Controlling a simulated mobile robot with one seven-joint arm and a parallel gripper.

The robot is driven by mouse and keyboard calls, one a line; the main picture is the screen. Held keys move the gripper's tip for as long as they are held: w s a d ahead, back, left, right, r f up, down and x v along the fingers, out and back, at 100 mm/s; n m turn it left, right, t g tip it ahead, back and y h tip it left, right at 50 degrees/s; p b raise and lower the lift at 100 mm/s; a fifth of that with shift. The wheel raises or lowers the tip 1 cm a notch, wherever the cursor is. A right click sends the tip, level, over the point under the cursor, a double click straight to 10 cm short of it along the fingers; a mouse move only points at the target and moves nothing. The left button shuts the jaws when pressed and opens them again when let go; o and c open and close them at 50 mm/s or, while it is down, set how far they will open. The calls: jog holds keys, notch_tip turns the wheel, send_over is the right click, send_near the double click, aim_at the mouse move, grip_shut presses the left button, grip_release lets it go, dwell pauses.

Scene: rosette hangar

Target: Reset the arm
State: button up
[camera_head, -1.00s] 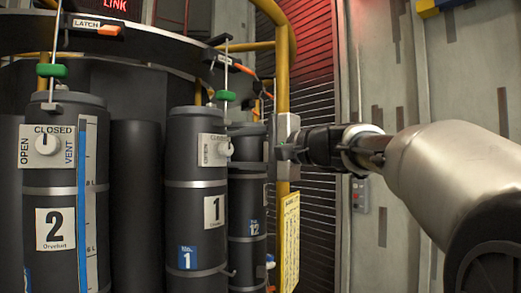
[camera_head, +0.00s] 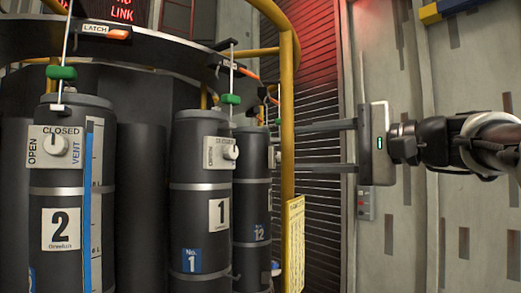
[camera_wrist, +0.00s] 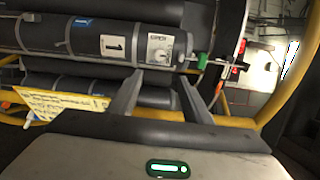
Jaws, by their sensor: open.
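My gripper (camera_head: 318,147) is open and empty in the head view. Its two long fingers point left toward the cylinder bank, and a green light shows on its body. The fingertips appear beside the yellow post and the cylinder marked 12 (camera_head: 252,215); I cannot tell how far apart they are in depth. My arm comes in from the right edge. In the wrist view my gripper (camera_wrist: 155,85) shows its spread fingers with nothing between them. Beyond them lies the cylinder marked 1 (camera_wrist: 85,40), seen sideways with its valve dial (camera_wrist: 160,48).
A cylinder marked 2 (camera_head: 70,210) and the cylinder marked 1 (camera_head: 200,200) stand at left under a dark curved rail (camera_head: 140,45). A yellow post (camera_head: 287,120) with a yellow placard (camera_head: 293,245) stands close to my fingers. A grey panelled wall (camera_head: 440,230) is at right.

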dwell(0.4)
jog(key=s+a+f+g+h+p, duration=0.25)
jog(key=a+f, duration=0.45)
jog(key=f, duration=0.4)
jog(key=s+d+f+n+g+h+p, duration=0.2)
jog(key=s+d+f+n+h+p, duration=0.2)
jog(key=s+f, duration=0.4)
jog(key=s+d+f+n+g+h+p, duration=0.1)
jog(key=s+d+f+n+h+p, duration=0.3)
jog(key=s+f+h, duration=0.3)
notch_tip(320, 180, down, 5)
jog(key=shift+s+d+r+g, duration=0.2)
jog(key=shift+s+d+g, duration=0.15)
jog(key=shift+s+d, duration=0.65)
